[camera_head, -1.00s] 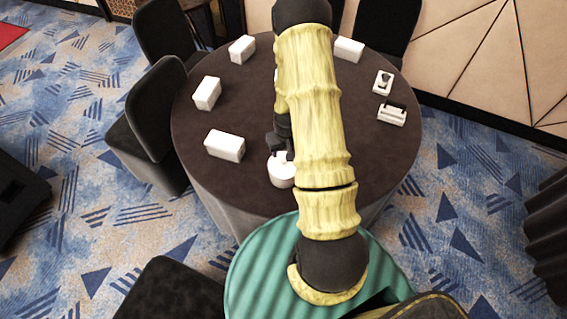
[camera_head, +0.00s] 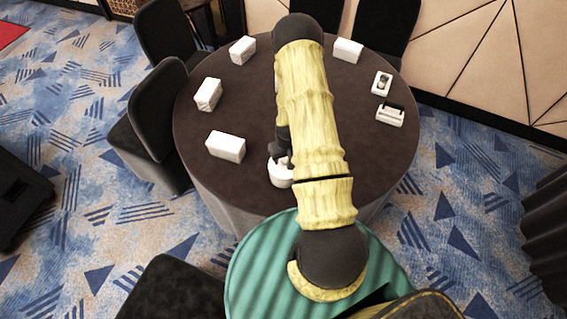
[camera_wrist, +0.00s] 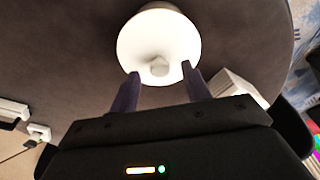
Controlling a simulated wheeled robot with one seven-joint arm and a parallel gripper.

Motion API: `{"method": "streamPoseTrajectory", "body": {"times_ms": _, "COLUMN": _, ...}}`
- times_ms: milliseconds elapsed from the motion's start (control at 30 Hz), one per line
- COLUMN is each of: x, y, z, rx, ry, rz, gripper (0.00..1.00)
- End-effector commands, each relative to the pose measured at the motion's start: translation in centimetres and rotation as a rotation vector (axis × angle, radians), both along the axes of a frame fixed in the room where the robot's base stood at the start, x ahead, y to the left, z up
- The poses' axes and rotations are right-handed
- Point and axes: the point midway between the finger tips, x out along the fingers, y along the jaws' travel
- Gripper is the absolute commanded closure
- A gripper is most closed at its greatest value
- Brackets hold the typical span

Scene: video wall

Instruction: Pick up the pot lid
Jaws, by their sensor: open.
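A white pot (camera_head: 279,176) stands on the round table near its front edge, partly hidden by my arm in the head view. In the wrist view its round white lid (camera_wrist: 135,42) with a small knob (camera_wrist: 160,66) in the middle shows from above. My gripper (camera_wrist: 160,76) is open, with its two dark fingers on either side of the knob, close to the lid. In the head view my gripper (camera_head: 281,153) is a dark shape just over the pot, largely hidden by the arm. I cannot tell whether the fingers touch the lid.
The dark round table (camera_head: 255,110) also holds several white boxes, one left of the pot (camera_head: 226,146). Two white holders (camera_head: 390,115) (camera_head: 381,83) stand at the right. Dark chairs (camera_head: 150,110) stand around the table. The table between the pot and the boxes is clear.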

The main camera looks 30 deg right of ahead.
Motion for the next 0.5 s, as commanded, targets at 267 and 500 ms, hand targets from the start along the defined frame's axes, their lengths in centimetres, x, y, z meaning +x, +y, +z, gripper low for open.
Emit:
{"method": "streamPoseTrajectory", "body": {"times_ms": 267, "x": 0.17, "y": -0.03, "z": -1.20, "rx": 0.000, "ry": 0.000, "rz": 0.000, "gripper": 0.52}}
{"method": "streamPoseTrajectory", "body": {"times_ms": 500, "x": 0.16, "y": -0.02, "z": -1.19, "rx": 0.000, "ry": 0.000, "rz": 0.000, "gripper": 0.52}}
